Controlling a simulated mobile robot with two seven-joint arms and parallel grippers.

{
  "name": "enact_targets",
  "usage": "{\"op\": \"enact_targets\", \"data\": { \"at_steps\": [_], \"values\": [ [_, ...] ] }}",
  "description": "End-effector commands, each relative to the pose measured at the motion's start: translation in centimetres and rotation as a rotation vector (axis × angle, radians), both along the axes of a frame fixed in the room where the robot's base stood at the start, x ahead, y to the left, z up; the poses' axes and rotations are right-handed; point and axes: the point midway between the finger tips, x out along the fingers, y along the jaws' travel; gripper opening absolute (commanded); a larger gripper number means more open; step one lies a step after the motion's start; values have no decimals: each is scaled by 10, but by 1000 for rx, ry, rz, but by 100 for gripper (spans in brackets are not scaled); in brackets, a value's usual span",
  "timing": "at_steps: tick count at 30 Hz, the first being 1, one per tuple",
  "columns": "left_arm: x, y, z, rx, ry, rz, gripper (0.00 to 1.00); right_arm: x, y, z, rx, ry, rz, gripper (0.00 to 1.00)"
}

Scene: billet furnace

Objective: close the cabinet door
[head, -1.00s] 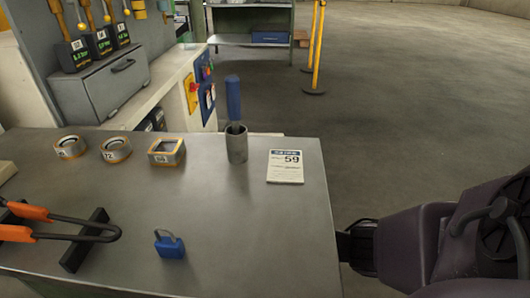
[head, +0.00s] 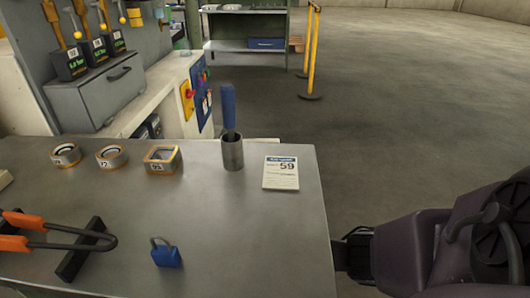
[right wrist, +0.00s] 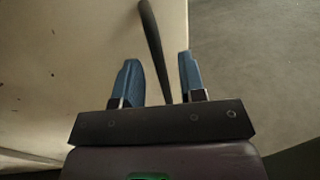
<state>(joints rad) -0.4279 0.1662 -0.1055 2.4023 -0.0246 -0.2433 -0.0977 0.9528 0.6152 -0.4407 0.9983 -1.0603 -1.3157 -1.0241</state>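In the right wrist view, a pale cream panel (right wrist: 70,70), probably the cabinet door, fills the left and middle. A dark bar handle (right wrist: 152,38) runs down across it and passes between the fingers of my right gripper (right wrist: 158,62). The two blue fingers are apart, with a visible gap on each side of the bar. In the head view my right arm comes in at the right, and its dark end is beside the table's right edge; the fingers are hidden there. The panel cannot be made out in the head view. My left gripper is not in view.
A metal table (head: 225,240) holds a blue padlock (head: 166,253), a cup with a blue-handled tool (head: 232,150), a card (head: 281,173), several ring-like blocks and orange-handled tongs (head: 50,235). A bench with a grey box (head: 100,95) stands behind. Yellow posts (head: 311,55) stand on open floor.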

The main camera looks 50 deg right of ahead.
Motion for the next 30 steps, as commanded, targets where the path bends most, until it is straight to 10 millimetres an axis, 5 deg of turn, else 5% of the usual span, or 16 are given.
{"op": "enact_targets", "data": {
  "at_steps": [15, 30],
  "values": [
    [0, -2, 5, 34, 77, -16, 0, -44, 71, 4, 2, -6, 1, 37],
    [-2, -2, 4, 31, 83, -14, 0, -51, 78, 0, 6, -1, 1, 36]
  ]
}}
